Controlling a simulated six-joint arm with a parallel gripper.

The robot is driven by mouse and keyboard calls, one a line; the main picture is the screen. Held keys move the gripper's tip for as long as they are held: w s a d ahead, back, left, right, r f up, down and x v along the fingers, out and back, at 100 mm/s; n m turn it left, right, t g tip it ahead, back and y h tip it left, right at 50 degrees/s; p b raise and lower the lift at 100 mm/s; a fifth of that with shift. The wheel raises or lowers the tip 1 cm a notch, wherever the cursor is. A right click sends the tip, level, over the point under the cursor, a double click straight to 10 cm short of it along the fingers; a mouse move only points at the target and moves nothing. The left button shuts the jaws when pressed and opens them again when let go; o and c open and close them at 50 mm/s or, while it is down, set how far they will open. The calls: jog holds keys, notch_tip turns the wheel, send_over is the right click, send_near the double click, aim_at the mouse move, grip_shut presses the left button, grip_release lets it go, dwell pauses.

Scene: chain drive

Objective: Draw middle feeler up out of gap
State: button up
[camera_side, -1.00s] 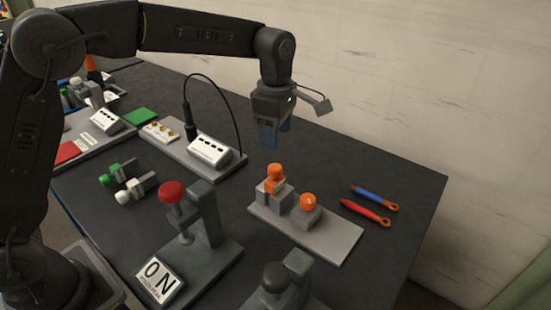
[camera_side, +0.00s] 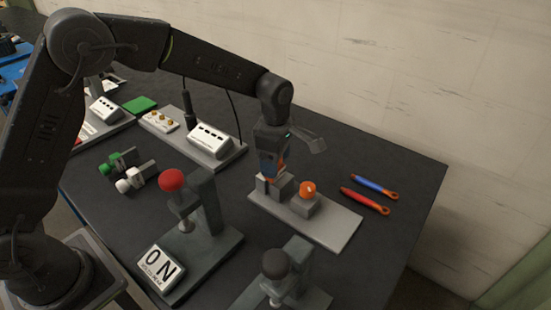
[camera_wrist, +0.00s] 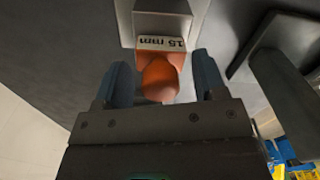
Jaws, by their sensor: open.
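The orange feeler (camera_wrist: 160,80), with a white label that reads 15 mm upside down, stands at the grey block (camera_wrist: 160,8) in the wrist view. My gripper (camera_wrist: 163,76) is open, with one blue finger on each side of the feeler's rounded orange handle; gaps show between fingers and handle. In the side view my gripper (camera_side: 270,172) is low over the grey block (camera_side: 279,188) on the light grey base plate (camera_side: 330,221). It hides most of the feeler there, and the feeler's lower end is not visible.
An orange round knob (camera_side: 308,188) on a second block stands close right of my gripper. Red (camera_side: 365,201) and blue (camera_side: 374,186) wrenches lie farther right. A red-knobbed stand (camera_side: 200,205) and a dark-knobbed stand (camera_side: 282,280) rise in front. A white box (camera_side: 210,138) is behind left.

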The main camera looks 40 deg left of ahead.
jog(key=shift+c, duration=0.5)
jog(key=c, duration=1.1)
jog(key=shift+r, duration=4.55)
grip_shut()
